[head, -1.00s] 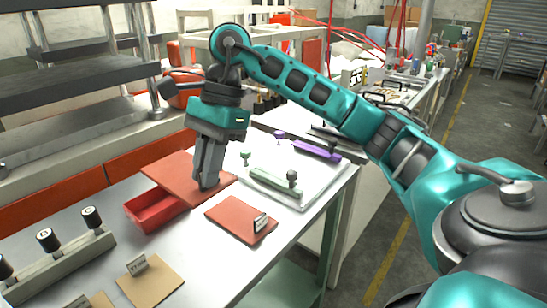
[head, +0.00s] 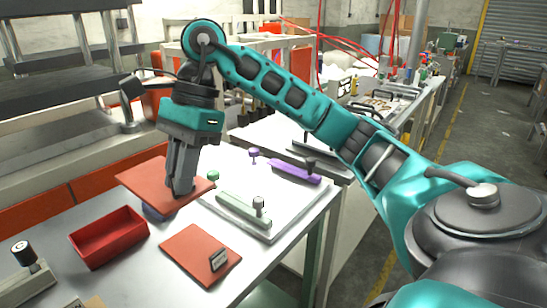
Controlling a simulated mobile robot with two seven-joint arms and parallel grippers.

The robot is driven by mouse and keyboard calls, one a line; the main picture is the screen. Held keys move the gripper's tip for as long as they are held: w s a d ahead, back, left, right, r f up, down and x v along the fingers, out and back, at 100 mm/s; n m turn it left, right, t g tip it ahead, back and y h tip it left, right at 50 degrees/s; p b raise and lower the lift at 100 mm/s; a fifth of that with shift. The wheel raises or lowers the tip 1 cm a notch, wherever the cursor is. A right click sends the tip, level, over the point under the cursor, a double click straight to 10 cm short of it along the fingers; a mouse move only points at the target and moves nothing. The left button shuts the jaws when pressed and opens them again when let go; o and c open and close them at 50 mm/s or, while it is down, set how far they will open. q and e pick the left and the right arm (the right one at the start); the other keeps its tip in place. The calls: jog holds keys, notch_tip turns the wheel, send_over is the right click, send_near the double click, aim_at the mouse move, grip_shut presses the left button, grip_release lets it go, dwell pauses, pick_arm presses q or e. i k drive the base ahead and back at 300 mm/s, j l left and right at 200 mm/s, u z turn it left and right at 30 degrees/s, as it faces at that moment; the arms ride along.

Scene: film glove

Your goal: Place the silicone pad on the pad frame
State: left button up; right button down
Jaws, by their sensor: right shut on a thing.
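A flat red-brown slab (head: 150,179), which looks like the silicone pad, is held by my right gripper (head: 180,190). The fingers point down and are shut on it near its right side. The slab appears raised above the bench, beside the left edge of a white tray (head: 278,225). The gripper hides part of the slab. I cannot tell for certain which thing is the pad frame. An open red box (head: 108,240) stands to the slab's lower left, apart from it in the picture. My left gripper is not in view.
The white tray bears a green bar (head: 240,212) and a purple bar (head: 290,172) with knobs. A red-brown mat with a small label stand (head: 217,260) lies in front. A bluish thing (head: 156,213) shows partly under the slab. Bare bench lies between box and mat.

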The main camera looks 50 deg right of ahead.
aim_at(271, 191)
jog(key=l+u, duration=0.1)
jog(key=l, duration=0.4)
jog(key=l+u, duration=0.15)
jog(key=l, duration=0.35)
jog(key=k+l+u, duration=0.1)
jog(key=l, duration=0.4)
jog(key=k+l+u, duration=0.1)
jog(key=l, duration=0.4)
